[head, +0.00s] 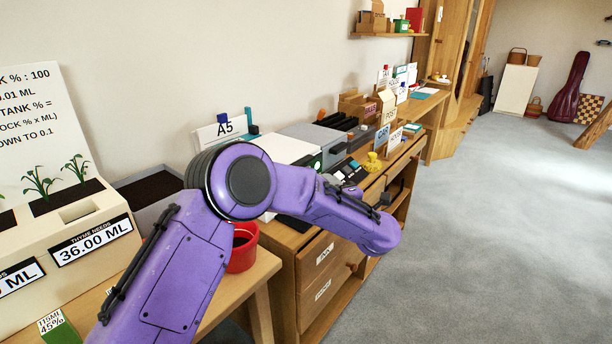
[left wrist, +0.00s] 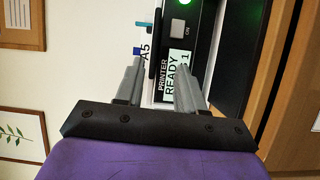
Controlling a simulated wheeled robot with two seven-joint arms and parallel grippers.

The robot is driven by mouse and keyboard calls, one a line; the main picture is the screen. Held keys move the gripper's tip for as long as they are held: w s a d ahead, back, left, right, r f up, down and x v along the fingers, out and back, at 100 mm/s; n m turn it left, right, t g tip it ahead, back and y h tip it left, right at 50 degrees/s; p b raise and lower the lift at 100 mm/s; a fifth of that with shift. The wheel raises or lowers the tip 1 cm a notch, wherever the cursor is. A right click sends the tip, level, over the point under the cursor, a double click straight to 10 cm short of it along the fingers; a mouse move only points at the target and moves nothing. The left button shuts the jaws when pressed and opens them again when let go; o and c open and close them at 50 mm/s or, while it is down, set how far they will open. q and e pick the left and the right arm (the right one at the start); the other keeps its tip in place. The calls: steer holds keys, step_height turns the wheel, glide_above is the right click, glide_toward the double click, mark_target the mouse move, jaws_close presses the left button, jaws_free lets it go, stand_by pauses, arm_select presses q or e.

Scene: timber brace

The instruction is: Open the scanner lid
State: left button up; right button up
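A printer with a flat white top (head: 287,149) stands on the wooden cabinet, partly hidden behind my left arm. The top looks lowered; I cannot tell for certain that it is the scanner lid. In the left wrist view, its dark front panel (left wrist: 205,30) shows a green light, an ON button and a label (left wrist: 174,75) reading "PRINTER READY". My left gripper (left wrist: 161,75) is open in front of this panel, with nothing visible between its fingers. My right gripper is in neither view.
An A5 sign (head: 219,131) stands behind the printer. A grey machine (head: 312,135) stands to its right, with a yellow object (head: 372,162) nearer the edge. A red pot (head: 243,250) and planter (head: 75,235) are at the left.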

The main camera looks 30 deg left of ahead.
mark_target(304, 165)
arm_select(q)
steer(key=w+a+n, duration=0.1)
steer(key=w+a, duration=0.3)
steer(key=a, duration=0.6)
steer(key=shift+w+r+g, duration=0.35)
steer(key=shift+r+g, duration=0.05)
steer(key=shift+r, duration=0.05)
jaws_close()
